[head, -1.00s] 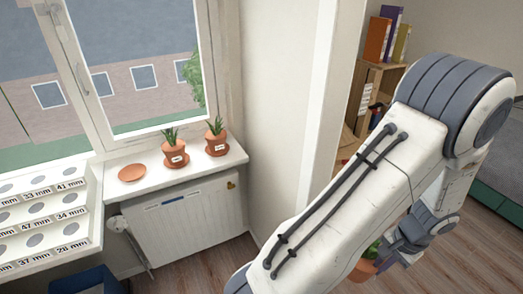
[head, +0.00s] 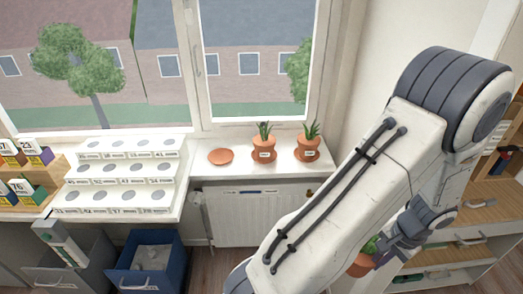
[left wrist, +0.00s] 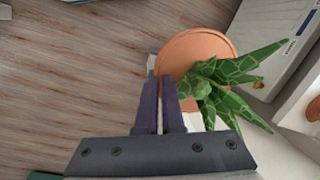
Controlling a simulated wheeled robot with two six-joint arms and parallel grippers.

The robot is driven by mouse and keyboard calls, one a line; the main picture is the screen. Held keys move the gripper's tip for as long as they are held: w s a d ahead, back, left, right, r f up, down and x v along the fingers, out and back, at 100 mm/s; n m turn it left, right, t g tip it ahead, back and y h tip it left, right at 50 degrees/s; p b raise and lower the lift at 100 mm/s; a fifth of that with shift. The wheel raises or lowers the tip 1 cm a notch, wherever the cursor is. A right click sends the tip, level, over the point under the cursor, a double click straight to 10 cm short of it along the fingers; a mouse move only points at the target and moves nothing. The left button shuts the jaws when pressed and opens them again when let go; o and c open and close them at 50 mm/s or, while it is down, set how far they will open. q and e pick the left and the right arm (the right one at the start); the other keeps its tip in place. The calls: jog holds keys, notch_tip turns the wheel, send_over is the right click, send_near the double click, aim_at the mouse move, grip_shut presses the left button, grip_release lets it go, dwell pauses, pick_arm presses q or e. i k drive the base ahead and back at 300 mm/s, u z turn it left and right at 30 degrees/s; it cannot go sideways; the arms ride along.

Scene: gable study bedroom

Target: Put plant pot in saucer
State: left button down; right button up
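A terracotta plant pot (head: 360,266) with a green spiky plant hangs low beside my arm in the head view, held by my left gripper (head: 379,257). In the left wrist view, the fingers of this gripper (left wrist: 160,76) are close together at the edge of the pot (left wrist: 180,52), and the green leaves spread to the right. The arm hides part of the pot in the head view. An empty terracotta saucer (head: 221,156) lies on the white windowsill (head: 200,172), left of two other potted plants. My right gripper is not in view.
Two potted plants (head: 264,144) (head: 308,144) stand on saucers on the sill. A radiator (head: 240,218) is below it. A white stepped rack (head: 120,175) stands at left, above a blue bin (head: 150,265). Wooden shelves (head: 465,225) are at right.

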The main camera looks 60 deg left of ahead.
aim_at(221, 158)
jog(key=u, duration=1.65)
